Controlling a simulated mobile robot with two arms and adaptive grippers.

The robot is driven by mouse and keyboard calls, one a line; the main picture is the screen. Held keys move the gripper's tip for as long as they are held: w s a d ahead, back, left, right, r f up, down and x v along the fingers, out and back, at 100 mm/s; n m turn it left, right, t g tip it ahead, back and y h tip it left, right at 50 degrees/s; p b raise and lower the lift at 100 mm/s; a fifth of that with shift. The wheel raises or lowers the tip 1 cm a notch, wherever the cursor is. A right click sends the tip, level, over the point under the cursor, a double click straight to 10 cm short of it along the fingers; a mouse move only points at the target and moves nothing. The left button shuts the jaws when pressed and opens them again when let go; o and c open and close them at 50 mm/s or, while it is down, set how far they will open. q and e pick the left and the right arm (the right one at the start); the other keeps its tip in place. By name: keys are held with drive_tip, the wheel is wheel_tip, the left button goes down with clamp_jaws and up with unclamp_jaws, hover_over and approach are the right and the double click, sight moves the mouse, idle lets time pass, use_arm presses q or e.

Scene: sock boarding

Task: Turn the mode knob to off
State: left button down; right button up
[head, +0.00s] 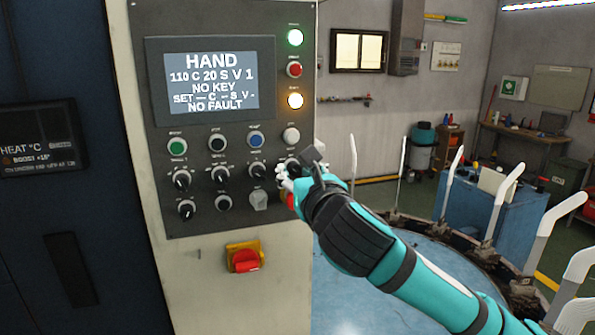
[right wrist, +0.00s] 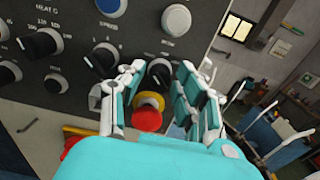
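The grey control panel (head: 240,224) has several black rotary knobs with white pointers. The labels are too small to tell which is the mode knob. The display (head: 212,82) reads HAND and NO KEY. My right gripper (head: 286,179) is at the panel's right end, covering part of the upper-right black knob (head: 292,165). In the right wrist view its fingers (right wrist: 158,88) are spread, with that knob (right wrist: 159,72) showing between them. I cannot tell whether they touch it. Another black knob (right wrist: 104,59) is close beside the left fingers. My left gripper is not in view.
A red mushroom button with a yellow collar (right wrist: 148,112) lies just below the fingers. A red and yellow switch (head: 244,258) sits lower. A round blue table (head: 370,290) with upright white forms stands at right.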

clamp_jaws()
drive_tip(key=shift+m, duration=0.4)
drive_tip(key=m, duration=0.3)
drive_tip(key=shift+p, duration=0.35)
drive_tip(key=m, duration=0.4)
drive_tip(key=shift+d+m, duration=0.1)
drive_tip(key=shift+m, duration=0.3)
drive_tip(key=shift+o, duration=1.8)
unclamp_jaws()
